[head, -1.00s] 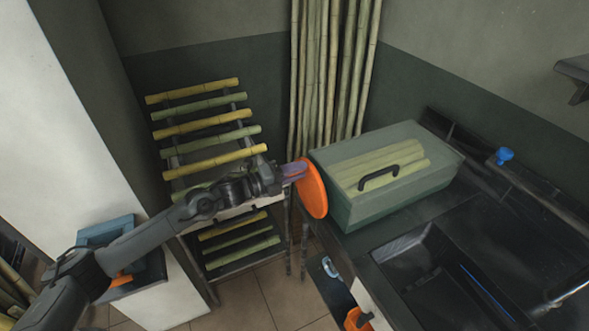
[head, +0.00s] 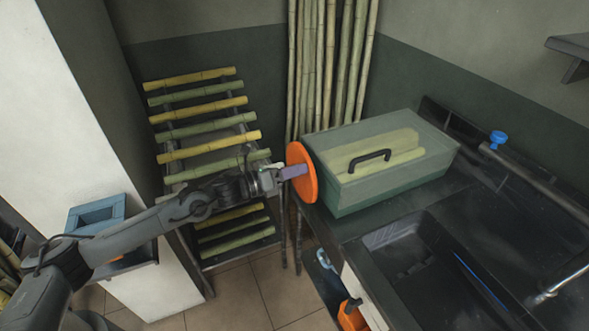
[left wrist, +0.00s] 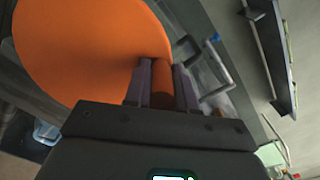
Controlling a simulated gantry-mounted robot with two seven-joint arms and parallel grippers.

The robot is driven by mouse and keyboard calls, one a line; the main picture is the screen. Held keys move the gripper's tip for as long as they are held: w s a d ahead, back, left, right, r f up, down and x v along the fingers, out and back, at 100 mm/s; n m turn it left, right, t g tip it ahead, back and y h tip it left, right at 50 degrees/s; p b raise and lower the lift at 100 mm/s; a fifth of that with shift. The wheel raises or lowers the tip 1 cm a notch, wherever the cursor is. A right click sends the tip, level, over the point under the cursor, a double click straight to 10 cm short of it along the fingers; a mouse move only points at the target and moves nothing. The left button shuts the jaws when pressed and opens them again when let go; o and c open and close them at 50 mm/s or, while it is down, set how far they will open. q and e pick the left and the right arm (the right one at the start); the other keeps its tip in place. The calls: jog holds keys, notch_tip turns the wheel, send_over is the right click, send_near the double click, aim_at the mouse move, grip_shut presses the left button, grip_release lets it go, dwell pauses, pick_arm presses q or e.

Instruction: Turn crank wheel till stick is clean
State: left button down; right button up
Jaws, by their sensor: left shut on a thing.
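The orange crank wheel (head: 303,172) is on the left side of the green press box (head: 385,172). Pale cane pieces show through the box's clear lid, under a black handle (head: 370,158). My left gripper (head: 294,172) is at the wheel's face. In the left wrist view, its two purple-grey fingers (left wrist: 162,82) are shut on the wheel's orange crank handle (left wrist: 163,90), with the orange wheel (left wrist: 85,45) filling the upper left. The stick's state inside the press cannot be made out. My right gripper is not in view.
A rack of several yellow and green canes (head: 205,135) stands behind my left arm. Tall bamboo poles (head: 330,65) lean in the corner. A dark sink (head: 405,255) is in the counter to the right, with a blue knob (head: 498,138) beyond the box.

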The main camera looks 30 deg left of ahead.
pick_arm(q)
jog(key=shift+s+d+f, duration=0.1)
jog(key=shift+s+d, duration=0.05)
jog(key=shift+d, duration=0.25)
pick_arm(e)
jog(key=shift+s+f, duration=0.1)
pick_arm(q)
jog(key=c, duration=1.3)
grip_release()
jog(key=shift+c, duration=0.2)
jog(key=o, duration=0.4)
jog(key=shift+f, duration=0.15)
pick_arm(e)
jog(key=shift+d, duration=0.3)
pick_arm(q)
jog(key=shift+s+a, duration=0.1)
jog(key=shift+a, duration=0.05)
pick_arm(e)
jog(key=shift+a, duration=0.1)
